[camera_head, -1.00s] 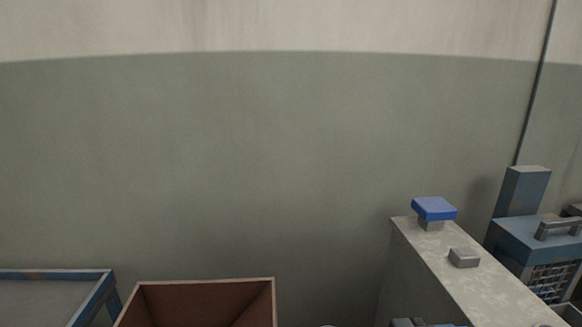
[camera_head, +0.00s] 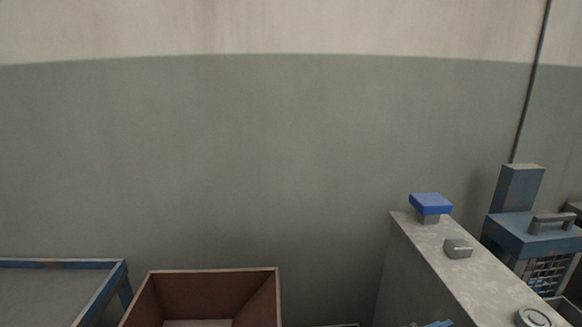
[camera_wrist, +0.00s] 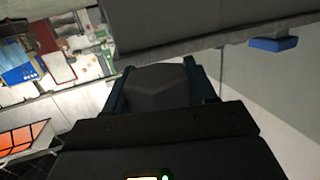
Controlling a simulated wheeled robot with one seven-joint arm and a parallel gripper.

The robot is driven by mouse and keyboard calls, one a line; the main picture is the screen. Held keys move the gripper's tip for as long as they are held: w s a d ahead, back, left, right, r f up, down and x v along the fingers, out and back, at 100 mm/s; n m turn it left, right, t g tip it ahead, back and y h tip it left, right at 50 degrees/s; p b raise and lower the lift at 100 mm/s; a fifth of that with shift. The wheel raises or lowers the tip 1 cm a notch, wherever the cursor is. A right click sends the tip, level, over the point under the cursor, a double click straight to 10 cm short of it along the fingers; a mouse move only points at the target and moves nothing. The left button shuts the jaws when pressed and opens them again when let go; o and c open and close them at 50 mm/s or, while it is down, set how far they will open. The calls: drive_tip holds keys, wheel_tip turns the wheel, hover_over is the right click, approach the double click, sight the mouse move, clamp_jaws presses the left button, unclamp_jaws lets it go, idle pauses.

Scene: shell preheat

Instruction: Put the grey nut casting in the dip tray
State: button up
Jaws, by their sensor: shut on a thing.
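My gripper (camera_wrist: 163,82) shows in the wrist view, its two dark fingers closed on a dark grey, faceted block, which I take to be the grey nut casting (camera_wrist: 160,88). The casting sits between the fingers, its lower part hidden by the gripper body. I cannot tell for sure which thing is the dip tray. In the head view, an open brown box (camera_head: 207,295) stands at the lower middle, and a blue-edged flat-topped piece (camera_head: 50,290) stands at the lower left.
A pale stone-like counter (camera_head: 465,262) at the right bears a blue-topped knob (camera_head: 430,204), a small grey block (camera_head: 457,248) and a round metal ring (camera_head: 534,317). A blue caged unit (camera_head: 535,240) stands beyond it. A plain wall fills the back.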

drive_tip(key=w+a+f+n+t+y, duration=0.1)
drive_tip(key=w+f+n+t+y, duration=0.45)
drive_tip(key=f+n+t, duration=0.2)
drive_tip(key=s+a+f+n+t+y, duration=0.3)
drive_tip(key=s+a+f+n+y, duration=0.2)
drive_tip(key=f+y, duration=0.5)
drive_tip(key=shift+s+f+n, duration=0.85)
drive_tip(key=shift+t, duration=0.35)
drive_tip(key=shift+a, duration=0.1)
